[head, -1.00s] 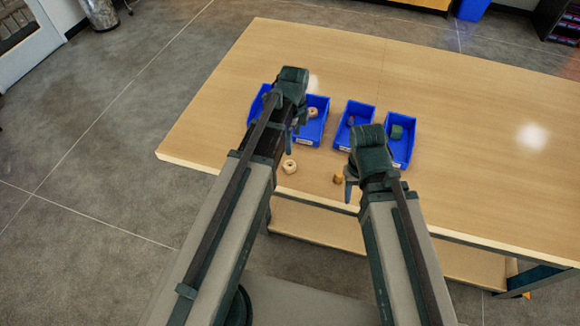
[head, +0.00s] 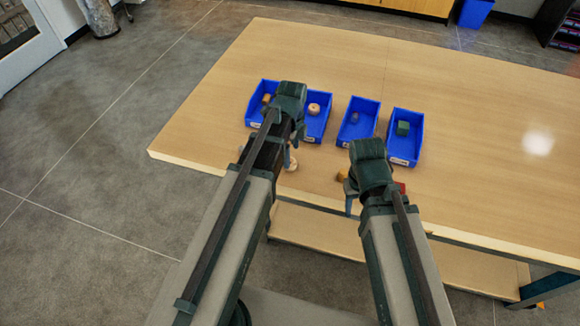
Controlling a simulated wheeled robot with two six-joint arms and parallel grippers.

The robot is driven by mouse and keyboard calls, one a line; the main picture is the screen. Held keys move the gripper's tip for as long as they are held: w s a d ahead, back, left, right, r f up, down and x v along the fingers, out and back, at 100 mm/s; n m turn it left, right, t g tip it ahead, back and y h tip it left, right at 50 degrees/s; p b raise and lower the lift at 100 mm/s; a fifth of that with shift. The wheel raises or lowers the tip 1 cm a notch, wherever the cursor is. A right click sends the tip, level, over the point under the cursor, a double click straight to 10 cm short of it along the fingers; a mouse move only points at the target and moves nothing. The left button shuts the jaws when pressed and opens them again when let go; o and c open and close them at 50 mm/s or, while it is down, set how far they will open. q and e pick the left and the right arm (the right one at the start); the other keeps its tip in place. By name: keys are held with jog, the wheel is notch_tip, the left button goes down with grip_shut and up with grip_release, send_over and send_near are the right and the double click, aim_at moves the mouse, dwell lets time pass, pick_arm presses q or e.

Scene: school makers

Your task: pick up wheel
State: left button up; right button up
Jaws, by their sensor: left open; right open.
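A light wooden wheel (head: 292,162) lies on the table near its front edge, partly hidden by my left gripper (head: 294,152). My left gripper is open beside or over it; I cannot tell if it touches. Another round wooden wheel-like piece (head: 314,108) with a centre hole sits in a blue bin (head: 315,130) behind the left gripper. My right gripper (head: 349,197) is open and empty near the table's front edge, fingers pointing down, close to a small orange-brown wooden piece (head: 342,176).
More blue bins stand in a row: one at left (head: 254,117) with a wooden piece, one in the middle (head: 346,134), one at right (head: 405,158) with a green block (head: 403,128). A red piece (head: 400,187) shows beside my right arm. The table's right side (head: 490,150) is clear.

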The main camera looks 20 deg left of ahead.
pick_arm(q)
jog(key=f+b, duration=0.1)
jog(key=f, duration=0.1)
jog(key=f+b, duration=0.2)
jog(key=shift+s+a, duration=0.15)
jog(key=shift+a, duration=0.05)
pick_arm(e)
notch_tip(320, 180, down, 4)
pick_arm(q)
jog(key=shift+r, duration=0.1)
jog(key=shift+c, duration=0.3)
pick_arm(e)
jog(key=shift+r, duration=0.1)
